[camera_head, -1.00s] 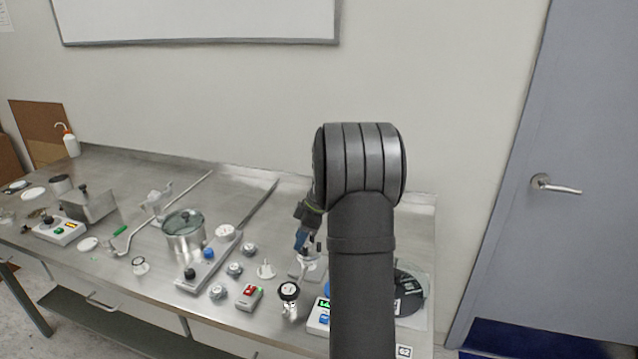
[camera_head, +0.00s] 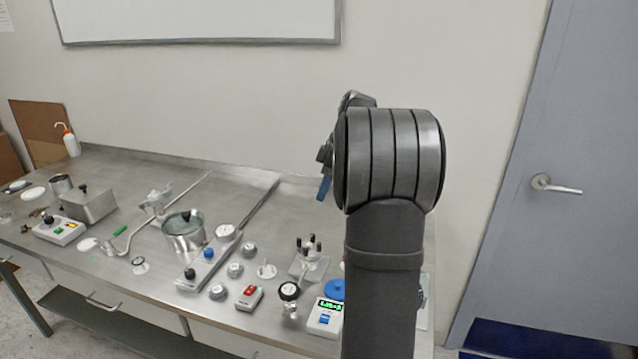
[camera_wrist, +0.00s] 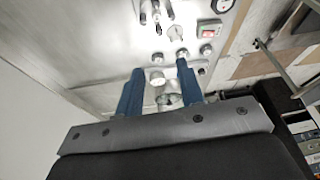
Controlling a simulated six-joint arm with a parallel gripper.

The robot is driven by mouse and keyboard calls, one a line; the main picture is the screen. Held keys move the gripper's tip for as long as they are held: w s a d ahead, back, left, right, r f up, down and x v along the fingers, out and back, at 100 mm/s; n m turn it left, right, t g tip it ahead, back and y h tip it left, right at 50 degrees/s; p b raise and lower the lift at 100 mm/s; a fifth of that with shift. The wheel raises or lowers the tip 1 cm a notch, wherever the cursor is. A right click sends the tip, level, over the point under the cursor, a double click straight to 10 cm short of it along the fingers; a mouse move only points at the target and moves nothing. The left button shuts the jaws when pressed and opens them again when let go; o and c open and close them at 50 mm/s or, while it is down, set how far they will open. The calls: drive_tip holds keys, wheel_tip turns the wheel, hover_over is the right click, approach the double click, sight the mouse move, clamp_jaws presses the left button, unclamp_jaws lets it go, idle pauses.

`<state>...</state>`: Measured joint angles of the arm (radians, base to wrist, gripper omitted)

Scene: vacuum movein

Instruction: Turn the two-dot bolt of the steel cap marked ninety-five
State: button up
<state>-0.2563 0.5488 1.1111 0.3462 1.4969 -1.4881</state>
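Several small round steel caps stand on the bench in the head view: one at the back (camera_head: 248,249), one in the middle (camera_head: 234,270) and one at the front (camera_head: 217,291). Their markings and bolt dots are too small to read, so I cannot tell which is ninety-five. My gripper (camera_head: 324,188) is raised above the bench to their right, partly hidden by my arm. In the wrist view my gripper (camera_wrist: 160,70) has its two blue fingers apart. Steel fittings (camera_wrist: 170,94) show beyond the gap, and nothing is visibly held.
A fixture with several dark knobs (camera_head: 309,262) stands below my gripper. A steel pot (camera_head: 185,240) stands left. The wall is behind.

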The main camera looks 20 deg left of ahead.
drive_tip(key=m+h, duration=0.1)
drive_tip(key=m, duration=0.2)
drive_tip(key=s+r+m+h, duration=0.1)
drive_tip(key=m, duration=0.2)
drive_tip(key=m+t+h, duration=0.1)
drive_tip(key=m, duration=0.2)
drive_tip(key=shift+s+a+r+m+h, duration=0.3)
drive_tip(key=shift+a+r+m+h, duration=0.05)
drive_tip(key=shift+a+m+h, duration=0.05)
drive_tip(key=n+y, duration=0.5)
drive_tip(key=n, duration=0.4)
approach(299, 238)
drive_tip(key=x, duration=0.8)
drive_tip(key=shift+a+f, duration=0.1)
drive_tip(key=shift+f, duration=0.25)
